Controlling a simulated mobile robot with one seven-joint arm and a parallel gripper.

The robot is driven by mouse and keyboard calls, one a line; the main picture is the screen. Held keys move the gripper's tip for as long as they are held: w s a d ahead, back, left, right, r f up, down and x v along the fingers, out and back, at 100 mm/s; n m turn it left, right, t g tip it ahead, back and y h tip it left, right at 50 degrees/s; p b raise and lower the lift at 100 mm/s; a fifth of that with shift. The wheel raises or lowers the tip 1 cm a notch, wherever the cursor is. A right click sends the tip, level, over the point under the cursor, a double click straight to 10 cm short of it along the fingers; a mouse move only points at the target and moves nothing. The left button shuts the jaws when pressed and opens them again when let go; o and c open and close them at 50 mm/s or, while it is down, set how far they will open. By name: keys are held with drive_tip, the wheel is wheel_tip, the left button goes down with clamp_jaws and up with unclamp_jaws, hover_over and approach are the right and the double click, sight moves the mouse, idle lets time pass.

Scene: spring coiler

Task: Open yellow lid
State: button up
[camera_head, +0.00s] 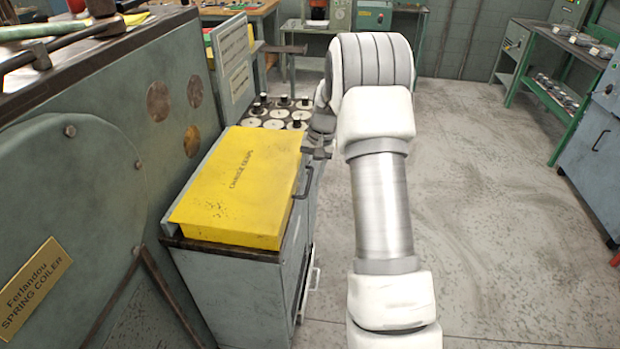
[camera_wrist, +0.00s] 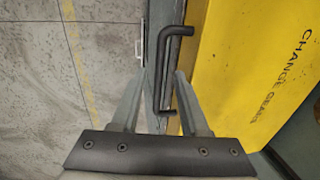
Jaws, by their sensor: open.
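The yellow lid (camera_head: 235,200), marked "CHANGE GEARS", lies shut on top of a grey-green cabinet. It fills the right of the wrist view (camera_wrist: 240,60). A dark bar handle (camera_head: 303,184) sits on the lid's right side, by the cabinet's edge. In the wrist view the handle (camera_wrist: 163,70) shows between the two fingers of my gripper (camera_wrist: 159,74). The fingers are apart and do not grip it; how far they are from it in depth I cannot tell. In the head view my gripper (camera_head: 318,148) is partly hidden by my arm, near the lid's far right corner.
The large spring coiler machine (camera_head: 70,190) stands left of the lid. Round gears (camera_head: 283,115) and an upright panel (camera_head: 232,65) are behind it. Open floor (camera_head: 470,210) lies to the right. A green-framed table (camera_head: 555,90) stands at the far right.

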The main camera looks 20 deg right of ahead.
drive_tip(key=shift+f, duration=0.25)
clamp_jaws()
idle(1.4)
